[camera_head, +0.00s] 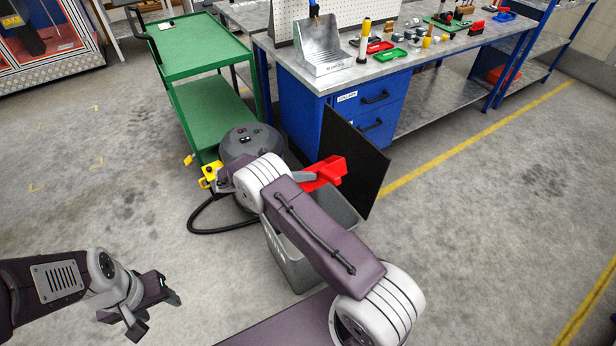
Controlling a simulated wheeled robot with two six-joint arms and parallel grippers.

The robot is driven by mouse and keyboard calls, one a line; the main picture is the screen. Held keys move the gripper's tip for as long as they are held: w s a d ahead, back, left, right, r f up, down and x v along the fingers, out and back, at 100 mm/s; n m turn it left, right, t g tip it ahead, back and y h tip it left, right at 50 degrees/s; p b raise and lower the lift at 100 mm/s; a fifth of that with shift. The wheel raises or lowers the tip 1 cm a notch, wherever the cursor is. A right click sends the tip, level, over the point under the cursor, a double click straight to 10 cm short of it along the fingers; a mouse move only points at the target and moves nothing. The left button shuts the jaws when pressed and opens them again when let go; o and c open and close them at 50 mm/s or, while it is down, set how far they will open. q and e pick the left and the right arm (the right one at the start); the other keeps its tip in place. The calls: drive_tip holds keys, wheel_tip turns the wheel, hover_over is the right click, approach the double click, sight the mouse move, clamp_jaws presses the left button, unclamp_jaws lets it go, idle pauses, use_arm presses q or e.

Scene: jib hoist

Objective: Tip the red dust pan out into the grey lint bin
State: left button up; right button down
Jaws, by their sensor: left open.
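The red dust pan (327,171) is in the middle of the head view, above the far part of the grey lint bin (292,265). My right arm crosses in front of the bin and hides much of it, including its inside. My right gripper (306,184) is mostly hidden behind my arm; a grey part of it shows against the pan's near end, and it appears shut on the pan. I cannot see what the pan contains. My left gripper (158,307) is open and empty over bare floor at lower left, well apart from the bin.
A dark round vacuum (252,140) with a black hose (205,222) stands behind my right arm. A green trolley (200,50) is beyond it. A black panel (352,160) stands right of the bin, before the blue workbench (345,105). Floor is free at left and right.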

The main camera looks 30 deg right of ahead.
sight(313, 184)
drive_tip(key=p, duration=0.1)
drive_tip(key=s+m+t+p, duration=0.1)
drive_tip(key=p, duration=0.1)
drive_tip(key=s+p, duration=0.1)
drive_tip(key=shift+s+d+r+m, duration=0.25)
drive_tip(key=shift+d+r+m, duration=0.05)
drive_tip(key=shift+r+m, duration=0.1)
drive_tip(key=shift+s+f+m+t+p, duration=0.3)
drive_tip(key=shift+m+t+p, duration=0.2)
drive_tip(key=shift+t+p, duration=0.15)
drive_tip(key=shift+s+f+y, duration=0.1)
drive_tip(key=shift+s+y, duration=0.1)
drive_tip(key=shift+y, duration=0.1)
drive_tip(key=shift+m, duration=0.3)
drive_tip(key=shift+a+f, duration=0.1)
